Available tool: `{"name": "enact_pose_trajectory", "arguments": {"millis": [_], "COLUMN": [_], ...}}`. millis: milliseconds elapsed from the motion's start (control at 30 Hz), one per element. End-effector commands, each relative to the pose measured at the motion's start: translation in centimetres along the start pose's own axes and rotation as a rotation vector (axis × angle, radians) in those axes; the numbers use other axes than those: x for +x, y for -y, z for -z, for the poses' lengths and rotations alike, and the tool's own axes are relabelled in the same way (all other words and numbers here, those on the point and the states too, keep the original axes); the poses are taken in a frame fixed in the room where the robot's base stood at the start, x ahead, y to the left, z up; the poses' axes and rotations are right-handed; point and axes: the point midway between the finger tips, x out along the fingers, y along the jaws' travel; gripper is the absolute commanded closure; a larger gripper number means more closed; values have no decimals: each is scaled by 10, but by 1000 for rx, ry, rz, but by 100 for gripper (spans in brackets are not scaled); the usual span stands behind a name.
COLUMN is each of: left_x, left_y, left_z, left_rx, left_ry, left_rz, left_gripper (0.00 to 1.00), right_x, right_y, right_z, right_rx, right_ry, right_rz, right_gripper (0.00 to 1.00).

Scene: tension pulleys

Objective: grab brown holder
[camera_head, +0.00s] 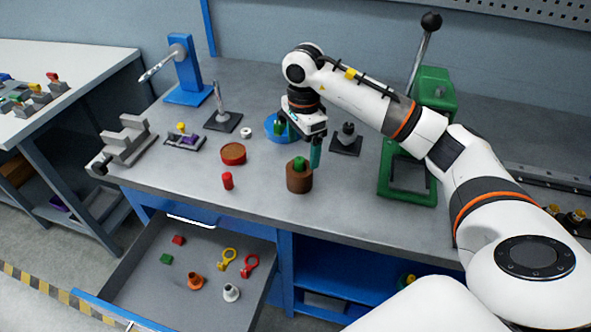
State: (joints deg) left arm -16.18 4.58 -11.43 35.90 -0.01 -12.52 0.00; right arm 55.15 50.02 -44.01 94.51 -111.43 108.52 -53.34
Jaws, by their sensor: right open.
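The brown holder (299,181) is a short round block standing on the grey workbench near its front edge, with a green piece (299,162) sticking up from its top. My right gripper (298,145) points down just behind and above the holder. Its two green fingers are spread apart with nothing seen between them. One finger hangs close to the holder's upper right; I cannot tell if it touches. My left gripper is not in view.
A blue round dish (271,125) lies behind the gripper. A reddish-brown disc (233,153) and red cylinder (227,181) stand to the left. A green press (409,165) stands right. An open drawer (203,270) with several small parts juts out below.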

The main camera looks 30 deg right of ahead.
Motion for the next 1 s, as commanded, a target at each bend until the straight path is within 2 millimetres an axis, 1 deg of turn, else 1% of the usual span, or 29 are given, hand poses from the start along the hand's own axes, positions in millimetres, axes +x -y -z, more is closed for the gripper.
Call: {"name": "enact_pose_trajectory", "arguments": {"millis": [33, 100, 167, 233, 333, 433, 500, 600, 700, 767, 967, 1000], "left_x": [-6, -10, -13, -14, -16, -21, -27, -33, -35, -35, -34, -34], "left_y": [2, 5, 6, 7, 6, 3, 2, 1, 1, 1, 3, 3], "left_z": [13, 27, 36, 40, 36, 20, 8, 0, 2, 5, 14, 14], "left_rx": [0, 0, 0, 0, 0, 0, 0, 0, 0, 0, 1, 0], "left_ry": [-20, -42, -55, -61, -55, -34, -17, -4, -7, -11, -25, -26], "left_rz": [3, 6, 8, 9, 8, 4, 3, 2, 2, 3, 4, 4], "left_gripper": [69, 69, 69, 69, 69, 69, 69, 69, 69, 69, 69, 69], "right_x": [8, 20, 28, 35, 41, 50, 60, 76, 87, 91, 93, 93], "right_y": [1, 1, 0, 0, -1, -2, -4, -6, -6, -6, -7, -7], "right_z": [1, 1, 2, 2, 2, 3, 5, 5, 5, 4, 4, 4], "right_rx": [1, 0, -1, -1, 0, 1, 0, 0, 0, 0, 0, 0], "right_ry": [-1, -2, -3, -4, -4, -5, -7, -5, -5, -4, -4, -5], "right_rz": [5, 4, 4, 2, 0, 4, 5, 4, 2, 1, -1, -1], "right_gripper": [15, 15, 15, 15, 15, 15, 15, 15, 15, 15, 15, 17]}}
